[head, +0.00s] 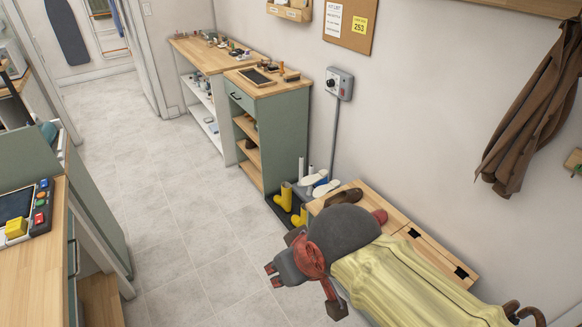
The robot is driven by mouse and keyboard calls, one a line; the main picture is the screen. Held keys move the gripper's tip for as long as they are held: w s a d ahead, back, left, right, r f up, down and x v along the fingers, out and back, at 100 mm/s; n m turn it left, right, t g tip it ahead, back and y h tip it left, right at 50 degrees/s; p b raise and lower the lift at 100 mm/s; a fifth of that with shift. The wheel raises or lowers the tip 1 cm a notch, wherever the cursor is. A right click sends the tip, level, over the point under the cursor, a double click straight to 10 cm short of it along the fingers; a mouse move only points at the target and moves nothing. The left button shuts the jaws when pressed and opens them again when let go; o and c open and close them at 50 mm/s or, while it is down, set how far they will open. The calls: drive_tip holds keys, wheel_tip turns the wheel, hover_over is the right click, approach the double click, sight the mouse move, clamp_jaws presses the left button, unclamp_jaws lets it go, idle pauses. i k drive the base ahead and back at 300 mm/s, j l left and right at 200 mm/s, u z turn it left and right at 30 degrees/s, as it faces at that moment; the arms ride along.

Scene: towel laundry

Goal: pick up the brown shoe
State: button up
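The brown shoe (343,197) lies on the light wooden bench top by the wall, near the bench's far left end. Its lower part is partly hidden behind my arm. My gripper (273,276) is in front of the bench, over the floor, to the lower left of the shoe in the picture. Its two red fingertips look apart, with nothing seen between them. It is clear of the shoe.
White slippers (326,187) and yellow boots (285,197) stand beyond the shoe. A green cabinet (275,130) stands farther along the wall. A brown coat (528,115) hangs at right. A counter (38,262) is at left; the floor between is clear.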

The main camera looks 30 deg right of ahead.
sight(353, 195)
drive_tip(key=i, duration=2)
drive_tip(key=i+z, duration=0.5)
drive_tip(key=i+j+z, duration=0.3)
drive_tip(key=z, duration=0.15)
drive_tip(key=i+z, duration=0.15)
drive_tip(key=z, duration=0.3)
drive_tip(key=i+z, duration=0.15)
drive_tip(key=z, duration=0.35)
drive_tip(key=i+j+z, duration=0.1)
drive_tip(key=z, duration=0.35)
drive_tip(key=i+j+z, duration=0.2)
drive_tip(key=z, duration=0.25)
drive_tip(key=i+j+z, duration=0.1)
drive_tip(key=z, duration=0.35)
drive_tip(key=i+j+z, duration=0.2)
drive_tip(key=j+z, duration=0.25)
drive_tip(key=l, duration=0.1)
